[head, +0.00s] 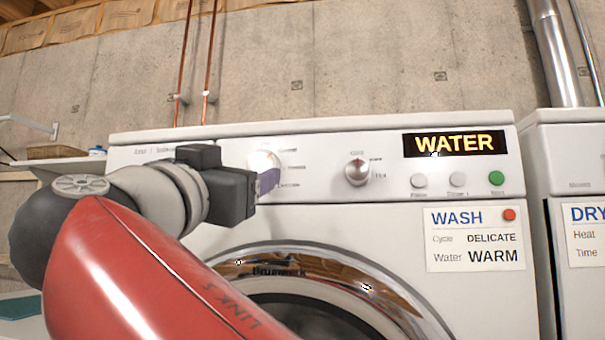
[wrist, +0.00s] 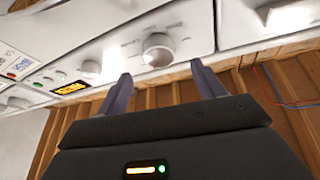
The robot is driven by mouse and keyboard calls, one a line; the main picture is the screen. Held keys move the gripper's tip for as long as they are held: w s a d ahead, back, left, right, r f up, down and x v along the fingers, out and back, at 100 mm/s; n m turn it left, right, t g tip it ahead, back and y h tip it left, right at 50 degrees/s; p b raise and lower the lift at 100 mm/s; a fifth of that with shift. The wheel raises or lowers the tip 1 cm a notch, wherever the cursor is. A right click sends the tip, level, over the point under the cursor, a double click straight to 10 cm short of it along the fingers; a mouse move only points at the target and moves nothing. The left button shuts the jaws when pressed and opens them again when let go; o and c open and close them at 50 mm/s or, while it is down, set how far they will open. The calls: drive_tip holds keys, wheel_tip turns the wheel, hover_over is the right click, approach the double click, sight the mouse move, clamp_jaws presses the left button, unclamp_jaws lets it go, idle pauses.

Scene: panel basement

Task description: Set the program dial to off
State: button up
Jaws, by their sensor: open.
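The program dial (head: 263,162) is a round pale knob on the white washer's control panel, left of a second silver dial (head: 357,171). Its printed labels and pointer are too blurred to read. In the wrist view my gripper (wrist: 160,68) is open, with the dial (wrist: 158,50) seen between and just beyond the two purple fingertips. I see no finger clearly touching the dial.
The washer's lit display (head: 454,143) reads WATER, above a green button (head: 496,178) and two grey ones. A WASH card (head: 474,238) reads DELICATE and WARM. The washer door (head: 320,262) is below; a dryer (head: 575,160) stands to the right.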

sight(259, 166)
drive_tip(key=shift+p+x, duration=0.6)
drive_tip(key=shift+x, duration=1.75)
drive_tip(key=shift+c, duration=0.2)
drive_tip(key=c, duration=0.9)
drive_tip(key=shift+c, duration=0.2)
drive_tip(key=shift+d+f+n+b, duration=0.1)
drive_tip(key=shift+n+b, duration=0.2)
drive_tip(key=shift+n, duration=0.2)
drive_tip(key=n+y, duration=0.1)
drive_tip(key=n, duration=0.1)
drive_tip(key=n+y+b, duration=0.1)
drive_tip(key=n, duration=0.1)
drive_tip(key=shift+d+f+t+y, duration=0.1)
drive_tip(key=shift+t+y, duration=0.2)
drive_tip(key=shift+t, duration=0.1)
drive_tip(key=n+y, duration=0.1)
drive_tip(key=n, duration=0.1)
drive_tip(key=n+y, duration=0.1)
drive_tip(key=n, duration=0.2)
drive_tip(key=shift+d+y+b, duration=0.15)
drive_tip(key=shift+y+b, duration=0.25)
drive_tip(key=shift+n+y, duration=1)
drive_tip(key=shift+n, duration=0.7)
